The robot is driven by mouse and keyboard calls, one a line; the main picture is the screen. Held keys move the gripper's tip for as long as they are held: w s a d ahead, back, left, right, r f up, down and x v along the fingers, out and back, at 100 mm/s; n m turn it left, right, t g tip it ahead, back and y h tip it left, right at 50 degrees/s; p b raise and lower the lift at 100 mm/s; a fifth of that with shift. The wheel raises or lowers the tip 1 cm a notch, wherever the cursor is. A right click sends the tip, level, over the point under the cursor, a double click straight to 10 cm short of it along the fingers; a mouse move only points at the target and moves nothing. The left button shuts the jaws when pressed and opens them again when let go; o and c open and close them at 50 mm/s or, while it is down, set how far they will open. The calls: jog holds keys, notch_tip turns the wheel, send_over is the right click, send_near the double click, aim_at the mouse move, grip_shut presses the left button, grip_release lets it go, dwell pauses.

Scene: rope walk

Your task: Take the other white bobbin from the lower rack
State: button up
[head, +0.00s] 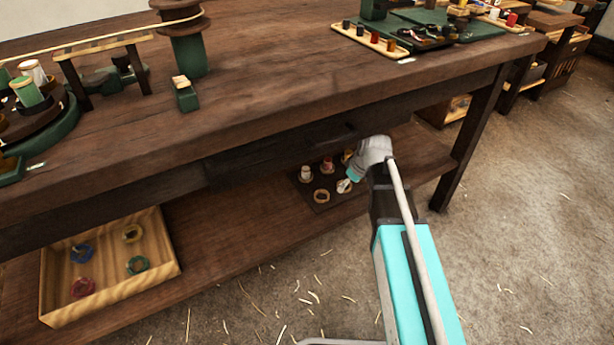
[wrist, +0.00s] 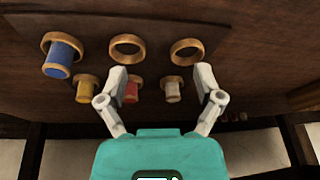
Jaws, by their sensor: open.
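The lower rack (head: 308,187) is a dark board with ring holders on the shelf under the bench. In the wrist view, a white bobbin (wrist: 173,88) stands in its ring, between my fingers but nearer the right one; it also shows in the head view (head: 305,173). A red bobbin (wrist: 132,92) stands beside it near the left finger, then a yellow bobbin (wrist: 85,91). A blue bobbin (wrist: 62,55) sits in the other row beside two empty rings (wrist: 127,48) (wrist: 186,52). My gripper (wrist: 160,92) is open and empty over the rack.
The bench top (head: 250,100) overhangs the shelf and my arm reaches in beneath its front edge. A wooden tray (head: 110,285) with several coloured rings stands at the shelf's left. On the bench, another white bobbin (head: 33,71) stands on a green round holder. A bench leg (head: 470,140) stands to the right.

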jog(key=shift+w+a+n+y, duration=0.3)
jog(key=shift+w+a+n, duration=0.85)
jog(key=shift+w, duration=0.35)
jog(key=shift+a, duration=0.1)
send_near(306, 168)
jog(key=x, duration=0.5)
jog(key=shift+s+f, duration=0.1)
jog(key=shift+f, duration=0.1)
jog(key=shift+f, duration=0.1)
jog(key=shift+b+x, duration=2.4)
jog(key=shift+b, duration=0.05)
jog(key=c, duration=1.1)
